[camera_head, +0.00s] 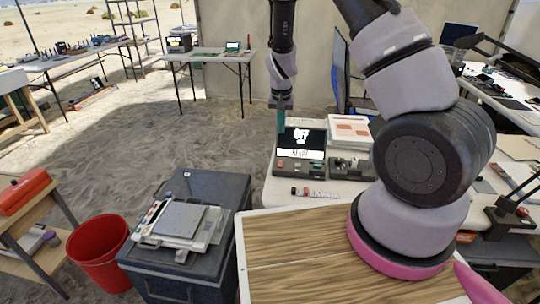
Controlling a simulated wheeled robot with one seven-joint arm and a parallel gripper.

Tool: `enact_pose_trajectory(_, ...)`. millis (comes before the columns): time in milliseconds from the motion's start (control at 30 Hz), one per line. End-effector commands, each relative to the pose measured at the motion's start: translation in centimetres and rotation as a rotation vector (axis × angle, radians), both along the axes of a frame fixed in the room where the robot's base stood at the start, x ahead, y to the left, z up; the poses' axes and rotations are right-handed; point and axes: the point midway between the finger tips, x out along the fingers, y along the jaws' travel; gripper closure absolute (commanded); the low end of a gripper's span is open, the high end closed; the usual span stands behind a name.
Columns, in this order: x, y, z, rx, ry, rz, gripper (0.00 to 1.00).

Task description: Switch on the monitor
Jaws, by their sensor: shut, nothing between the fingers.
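The monitor (317,137) is a small dark unit with a screen on the table ahead of my arm. Its screen shows white text that reads "OFF", with a white strip of text below. A base panel with small buttons (299,165) runs along its front. My gripper (281,127) points down with shut, empty teal fingers. It appears in front of or above the left edge of the screen. I cannot tell whether the fingertips touch the monitor.
A grey device (350,166) stands right of the monitor, with a white box (350,130) behind. Small vials lie in front. A dark case (176,262) and red bucket (97,256) stand at left. Sandy floor beyond is mostly clear.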

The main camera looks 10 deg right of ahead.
Motion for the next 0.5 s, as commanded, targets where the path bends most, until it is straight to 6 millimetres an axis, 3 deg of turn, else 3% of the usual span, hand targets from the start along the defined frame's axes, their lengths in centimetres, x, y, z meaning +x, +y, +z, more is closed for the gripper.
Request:
enact_pose_trajectory(333,0.0,0.0,-0.1,0.000,0.001,0.000,1.00)
enact_pose_trajectory(500,0.2,-0.1,-1.8,-0.001,0.004,0.001,1.00)
